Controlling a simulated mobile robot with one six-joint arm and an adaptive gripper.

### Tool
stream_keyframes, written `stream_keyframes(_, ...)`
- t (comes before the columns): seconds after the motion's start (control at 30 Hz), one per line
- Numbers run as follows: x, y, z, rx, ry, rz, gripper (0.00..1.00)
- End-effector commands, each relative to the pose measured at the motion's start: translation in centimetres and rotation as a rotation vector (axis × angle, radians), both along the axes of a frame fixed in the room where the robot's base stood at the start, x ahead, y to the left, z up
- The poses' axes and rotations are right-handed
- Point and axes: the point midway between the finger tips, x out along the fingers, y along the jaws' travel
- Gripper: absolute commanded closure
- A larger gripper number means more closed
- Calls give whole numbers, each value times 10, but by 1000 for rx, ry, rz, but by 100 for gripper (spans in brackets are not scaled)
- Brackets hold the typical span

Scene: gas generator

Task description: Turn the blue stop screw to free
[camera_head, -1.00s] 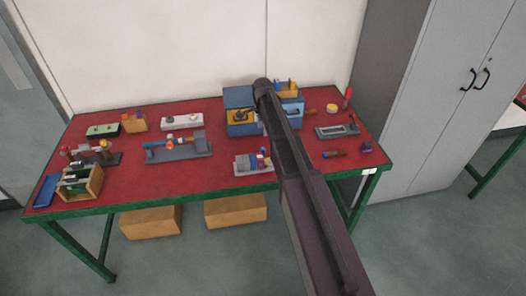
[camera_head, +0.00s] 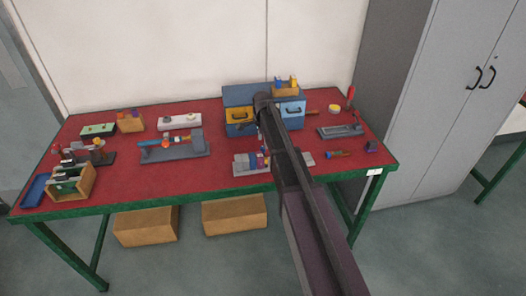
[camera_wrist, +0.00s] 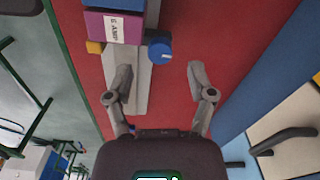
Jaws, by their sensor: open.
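A blue round knob with a white mark (camera_wrist: 160,49), which looks like the blue stop screw, sticks out from the side of a grey fixture (camera_wrist: 129,92) in the wrist view. Beside it is a purple block with a "6 AMP" label (camera_wrist: 112,27). My gripper (camera_wrist: 160,75) is open and empty; its two fingers point towards the knob, with the knob ahead of the gap and apart from both. In the head view the fixture with coloured blocks (camera_head: 243,161) is partly hidden by my arm, which also hides most of the gripper.
A blue cabinet (camera_head: 245,94) with yellow and light-blue drawers stands just behind the fixture. A grey stand with a blue and orange part (camera_head: 180,150) lies to its left. Small items lie to the right.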

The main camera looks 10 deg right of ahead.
Motion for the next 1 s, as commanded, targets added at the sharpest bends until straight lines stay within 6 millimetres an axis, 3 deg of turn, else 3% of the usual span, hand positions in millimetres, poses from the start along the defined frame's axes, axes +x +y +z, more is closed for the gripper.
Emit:
stream_keyframes(0.33, 0, 0, -26, 0, 0, 0, 29)
stream_keyframes(0.87, 0, 0, -31, 0, 0, -1, 29)
stream_keyframes(0.9, 0, 0, -31, 0, 0, -1, 32)
stream_keyframes(1.0, 0, 0, -31, 0, 0, -1, 62)
